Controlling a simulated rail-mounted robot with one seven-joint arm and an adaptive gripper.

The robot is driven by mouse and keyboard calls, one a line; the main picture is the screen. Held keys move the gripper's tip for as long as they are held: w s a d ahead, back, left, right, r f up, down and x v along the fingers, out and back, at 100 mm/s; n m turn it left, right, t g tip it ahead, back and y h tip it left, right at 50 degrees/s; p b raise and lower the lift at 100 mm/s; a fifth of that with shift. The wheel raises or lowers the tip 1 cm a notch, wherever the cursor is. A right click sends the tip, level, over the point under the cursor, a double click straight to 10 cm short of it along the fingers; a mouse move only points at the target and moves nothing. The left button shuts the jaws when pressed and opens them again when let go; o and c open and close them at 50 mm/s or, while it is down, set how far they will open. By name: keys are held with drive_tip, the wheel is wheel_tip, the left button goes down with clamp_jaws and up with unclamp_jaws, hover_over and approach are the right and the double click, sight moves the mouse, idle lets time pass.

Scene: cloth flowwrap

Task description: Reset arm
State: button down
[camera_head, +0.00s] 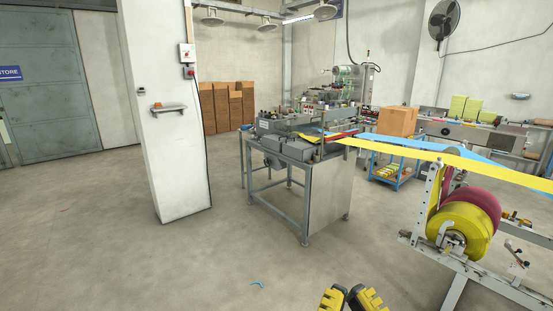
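My gripper (352,296) shows at the bottom edge of the head view, right of centre, as yellow ribbed parts with black parts between them. Most of it and the rest of the arm are cut off by the frame. I see nothing held in it, but whether its fingers are apart or together is not clear. It is in front of the wrapping machine (326,190), with bare floor showing between them in the picture.
A stand with a yellow film roll (465,229) and a dark red roll is at right. Yellow film (420,153) stretches to the machine. A white pillar (168,120) stands left. A small blue piece (257,283) lies on the floor. The floor at left is clear.

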wheel_tip(320, 180, up, 27)
drive_tip(key=p, duration=2.3)
drive_tip(key=shift+f, duration=0.2)
